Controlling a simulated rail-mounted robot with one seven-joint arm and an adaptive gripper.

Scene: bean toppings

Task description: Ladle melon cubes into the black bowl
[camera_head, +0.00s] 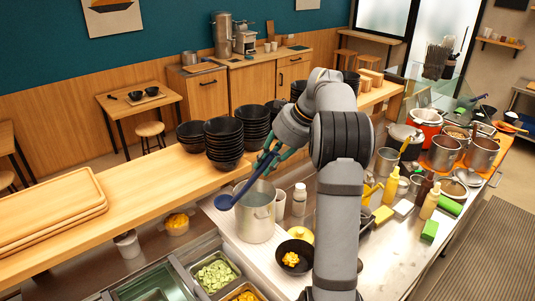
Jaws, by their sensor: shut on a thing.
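My gripper (268,158) is shut on the handle of a blue ladle (248,184). The ladle slants down to the left, and its head (224,202) hangs by the upper left rim of a tall steel pot (256,222). I cannot tell what the ladle head holds. The black bowl (295,272) sits on the counter right of and below the pot, with orange-yellow cubes (291,259) in it. More orange-yellow pieces lie in a tray (245,294) at the bottom edge and in a small container (177,222) under the shelf. The pot's inside is mostly hidden.
Stacked black bowls (223,140) and wooden trays (50,215) stand on the raised wooden shelf (150,188). A white bottle (299,196) stands right of the pot. Bottles, green blocks and pots crowd the right counter.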

